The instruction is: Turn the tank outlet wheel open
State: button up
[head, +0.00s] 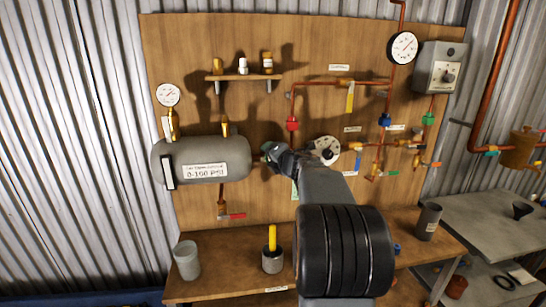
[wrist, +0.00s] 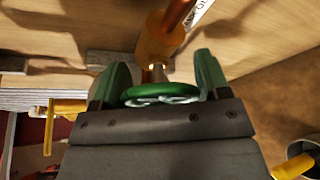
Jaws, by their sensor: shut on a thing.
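The grey tank (head: 215,155) lies on the wooden board at the left, with a label reading 0-100 PSI. The green outlet wheel (wrist: 160,92) shows in the wrist view below a brass valve body (wrist: 157,42) and a copper pipe. My gripper (wrist: 160,80) has one green-padded finger on each side of the wheel and is shut on it. In the head view my gripper (head: 272,152) is just right of the tank's right end. My arm hides much of the outlet there, and the wheel's far side is hidden in the wrist view.
Copper pipes with coloured wheels and levers, such as a red wheel (head: 292,124) and a yellow lever (head: 350,98), are right of my gripper. A gauge (head: 403,47) is above. A wooden bench (head: 220,287) below holds a grey cup (head: 187,260) and a yellow-handled item (head: 272,250).

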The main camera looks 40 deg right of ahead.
jog(key=o, duration=0.9)
jog(key=v, duration=1.3)
jog(key=shift+s+b, duration=0.4)
jog(key=shift+b, duration=0.05)
jog(key=shift+a+r, duration=0.1)
